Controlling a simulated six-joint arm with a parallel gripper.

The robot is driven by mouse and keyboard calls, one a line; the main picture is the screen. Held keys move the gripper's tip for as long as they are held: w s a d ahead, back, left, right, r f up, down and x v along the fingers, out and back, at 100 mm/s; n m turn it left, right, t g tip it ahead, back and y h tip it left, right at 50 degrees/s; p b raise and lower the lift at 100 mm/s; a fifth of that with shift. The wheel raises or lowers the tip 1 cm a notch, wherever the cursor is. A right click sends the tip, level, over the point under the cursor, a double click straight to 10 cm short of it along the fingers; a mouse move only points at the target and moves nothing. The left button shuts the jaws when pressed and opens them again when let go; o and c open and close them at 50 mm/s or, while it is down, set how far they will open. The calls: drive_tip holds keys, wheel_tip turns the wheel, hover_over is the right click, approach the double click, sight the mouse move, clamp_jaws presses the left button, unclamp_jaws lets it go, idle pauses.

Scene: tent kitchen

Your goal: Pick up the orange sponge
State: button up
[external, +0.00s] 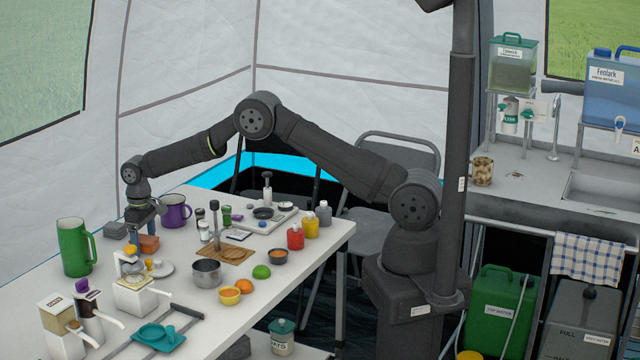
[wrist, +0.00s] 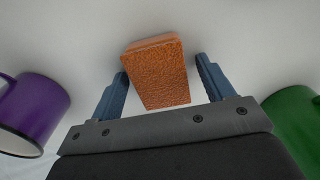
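The orange sponge (wrist: 157,75) lies on the white table, between the two blue fingers of my gripper (wrist: 163,82) in the wrist view. My gripper is open, with a small gap visible on the right side of the sponge and a narrower one, if any, on the left. In the external view the sponge (external: 149,243) sits on the far left part of the table, just below my gripper (external: 140,237). Part of the sponge's left side there is hidden by the gripper.
A purple mug (external: 175,212) stands to the right of the sponge and a green pitcher (external: 75,247) to the left. Several pots, fruits and bottles crowd the table's middle and right.

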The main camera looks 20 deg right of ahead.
drive_tip(key=c, duration=0.9)
drive_tip(key=shift+r, duration=0.1)
